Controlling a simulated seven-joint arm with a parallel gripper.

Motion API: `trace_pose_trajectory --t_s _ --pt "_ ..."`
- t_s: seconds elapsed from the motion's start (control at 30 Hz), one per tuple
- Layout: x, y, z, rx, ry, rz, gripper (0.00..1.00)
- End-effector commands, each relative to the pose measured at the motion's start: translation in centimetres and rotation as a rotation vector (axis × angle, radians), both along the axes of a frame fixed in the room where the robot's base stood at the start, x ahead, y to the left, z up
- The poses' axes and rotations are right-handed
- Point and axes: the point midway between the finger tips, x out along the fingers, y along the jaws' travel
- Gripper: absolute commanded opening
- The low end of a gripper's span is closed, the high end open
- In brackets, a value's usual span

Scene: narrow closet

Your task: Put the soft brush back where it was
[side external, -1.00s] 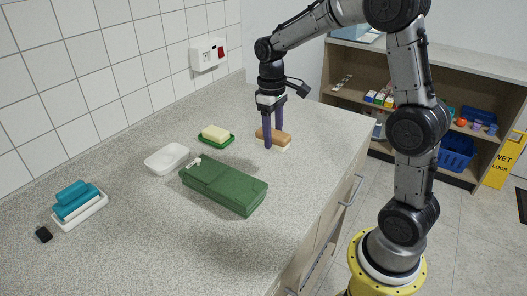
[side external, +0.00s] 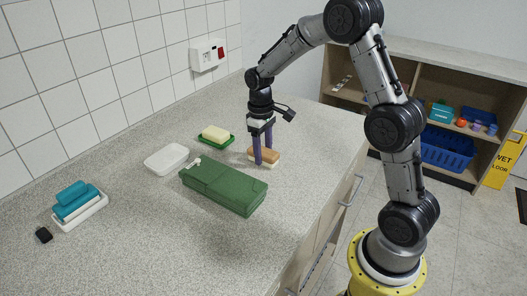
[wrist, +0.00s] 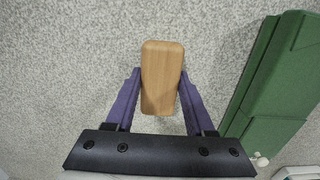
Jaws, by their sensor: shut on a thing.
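The soft brush (side external: 264,157) has a light wooden back with pale bristles beneath. It is at or just above the counter, right of the soap dish and behind the green case; I cannot tell whether it touches the counter. My gripper (side external: 263,163) points down with its purple fingers shut on the brush's sides. In the wrist view, the brush's wooden back (wrist: 162,78) sits between the purple fingers (wrist: 161,100) and extends beyond their tips. The bristles are hidden in that view.
A green case (side external: 222,188) lies close in front of the brush, also in the wrist view (wrist: 275,75). The counter right of the brush is clear.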

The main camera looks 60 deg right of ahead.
Motion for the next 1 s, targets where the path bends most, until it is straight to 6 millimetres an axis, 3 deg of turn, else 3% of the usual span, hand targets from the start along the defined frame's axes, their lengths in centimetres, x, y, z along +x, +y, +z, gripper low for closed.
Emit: trace_pose_trajectory --t_s 0.1,0.13,0.3,0.67,0.77,1.0 --pt "0.0 0.0 -0.3 0.000 0.001 0.000 0.00" --pt "0.0 0.0 -0.3 0.000 0.001 0.000 0.57" --pt "0.0 0.0 -0.3 0.000 0.001 0.000 0.84" --pt "0.0 0.0 0.3 0.000 -0.001 0.000 0.84" --pt "0.1 0.0 1.5 -0.001 -0.003 0.000 0.84" --pt "0.4 0.0 6.3 -0.001 -0.005 0.000 0.84"
